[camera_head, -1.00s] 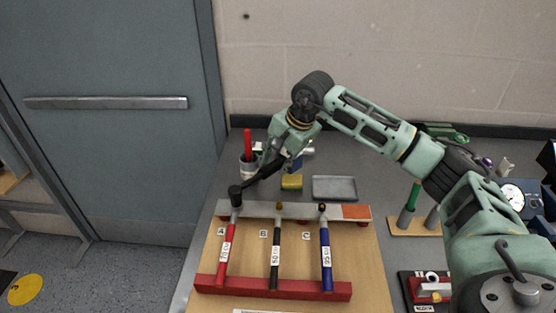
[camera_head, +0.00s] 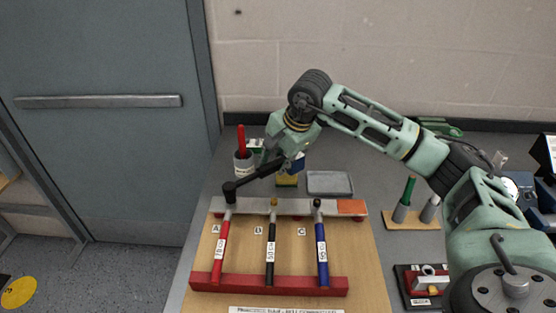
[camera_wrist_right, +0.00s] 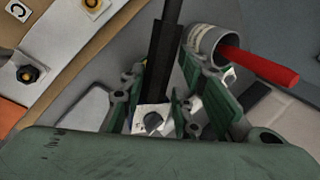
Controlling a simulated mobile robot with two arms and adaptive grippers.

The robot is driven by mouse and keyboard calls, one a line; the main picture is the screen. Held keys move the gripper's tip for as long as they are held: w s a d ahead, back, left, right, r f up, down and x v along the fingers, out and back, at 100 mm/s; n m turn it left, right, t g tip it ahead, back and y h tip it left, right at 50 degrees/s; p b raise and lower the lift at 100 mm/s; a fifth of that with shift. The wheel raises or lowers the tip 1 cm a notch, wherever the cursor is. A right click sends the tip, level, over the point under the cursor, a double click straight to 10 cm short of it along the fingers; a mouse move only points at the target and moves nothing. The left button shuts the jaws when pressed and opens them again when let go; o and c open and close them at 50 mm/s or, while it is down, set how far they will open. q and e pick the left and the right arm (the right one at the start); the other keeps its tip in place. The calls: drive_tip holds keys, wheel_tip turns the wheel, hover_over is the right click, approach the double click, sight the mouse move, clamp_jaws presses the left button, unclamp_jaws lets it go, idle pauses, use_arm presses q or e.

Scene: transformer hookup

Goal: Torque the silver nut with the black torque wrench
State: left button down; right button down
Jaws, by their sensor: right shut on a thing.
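My right gripper (camera_head: 276,156) is shut on the black torque wrench (camera_head: 256,173). The wrench head (camera_head: 230,191) sits over the post marked A, at the top of the red cable (camera_head: 219,252). The handle slants up and right to my gripper. The silver nut cannot be seen; the wrench head covers the top of post A. In the right wrist view, the dark wrench handle (camera_wrist_right: 164,50) runs between the green fingers. My left gripper is not in view.
A black cable (camera_head: 270,252) at B and a blue cable (camera_head: 321,255) at C lie on the wooden board (camera_head: 362,270). Behind are a cup with a red-handled tool (camera_head: 241,140), a yellow block (camera_head: 287,180) and an empty grey tray (camera_head: 329,184).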

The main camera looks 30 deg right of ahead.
drive_tip(key=shift+r, duration=0.1)
drive_tip(key=shift+s+m+h+b, duration=0.3)
drive_tip(key=shift+s+m+b, duration=0.1)
drive_tip(key=shift+s+m, duration=0.7)
drive_tip(key=shift+w+n, duration=1.1)
drive_tip(key=shift+w, duration=0.05)
drive_tip(key=shift+w+y, duration=0.1)
drive_tip(key=shift+y, duration=0.3)
drive_tip(key=shift+w+a+n+y, duration=0.15)
drive_tip(key=shift+w+n, duration=0.3)
drive_tip(key=shift+w, duration=0.1)
drive_tip(key=shift+w+a+n+y, duration=0.1)
drive_tip(key=shift+w+n+y, duration=0.05)
drive_tip(key=shift+w+n, duration=0.35)
